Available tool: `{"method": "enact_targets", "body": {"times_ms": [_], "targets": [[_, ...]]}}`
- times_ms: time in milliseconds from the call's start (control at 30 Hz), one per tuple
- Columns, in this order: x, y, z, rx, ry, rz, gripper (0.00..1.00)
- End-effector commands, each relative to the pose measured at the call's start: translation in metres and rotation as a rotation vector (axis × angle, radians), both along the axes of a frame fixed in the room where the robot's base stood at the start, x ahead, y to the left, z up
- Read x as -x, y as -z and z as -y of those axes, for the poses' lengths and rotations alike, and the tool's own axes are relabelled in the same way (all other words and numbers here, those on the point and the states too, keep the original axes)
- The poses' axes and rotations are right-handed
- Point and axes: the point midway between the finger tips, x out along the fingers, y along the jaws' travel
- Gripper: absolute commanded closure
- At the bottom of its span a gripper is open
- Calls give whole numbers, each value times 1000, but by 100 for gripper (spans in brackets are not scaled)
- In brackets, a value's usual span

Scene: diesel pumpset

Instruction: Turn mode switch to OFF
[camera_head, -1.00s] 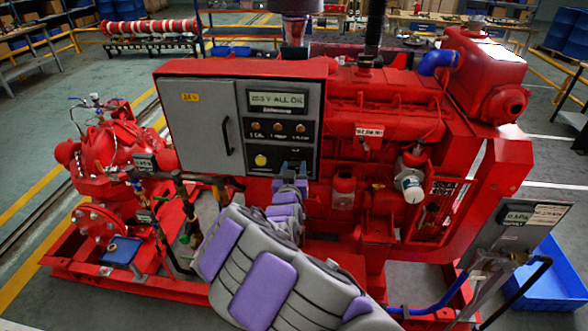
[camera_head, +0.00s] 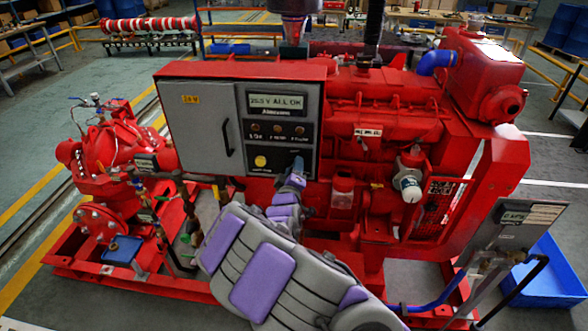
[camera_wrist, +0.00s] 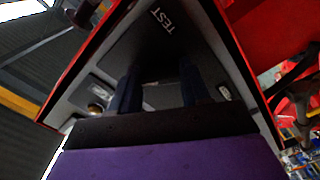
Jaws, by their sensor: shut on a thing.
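The grey control box of the red pumpset carries a black control panel (camera_head: 278,132) on its right half. My gripper (camera_head: 298,163) is at the lower right of this panel, with its dark fingers against it. In the wrist view my gripper (camera_wrist: 160,88) has one finger on each side of a dark area on the panel. The mode switch is mostly hidden by the fingers, which are shut on it. A white TEST label (camera_wrist: 168,20) shows above the fingers, tilted. I cannot read an OFF label or tell where the switch points.
A yellow button (camera_head: 260,161) sits left of my gripper. Above are several small knobs or lamps and a display (camera_head: 276,102) reading about 25.5 V ALL OK. The box door has a black handle (camera_head: 227,138). Red engine parts (camera_head: 390,125) stand close on the right.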

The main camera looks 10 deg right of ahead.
Motion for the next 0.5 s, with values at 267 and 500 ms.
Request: {"method": "enact_targets", "body": {"times_ms": [267,500], "targets": [[0,2,-2,230,-5,-78,84],[-1,2,-3,379,-6,-126,84]]}}
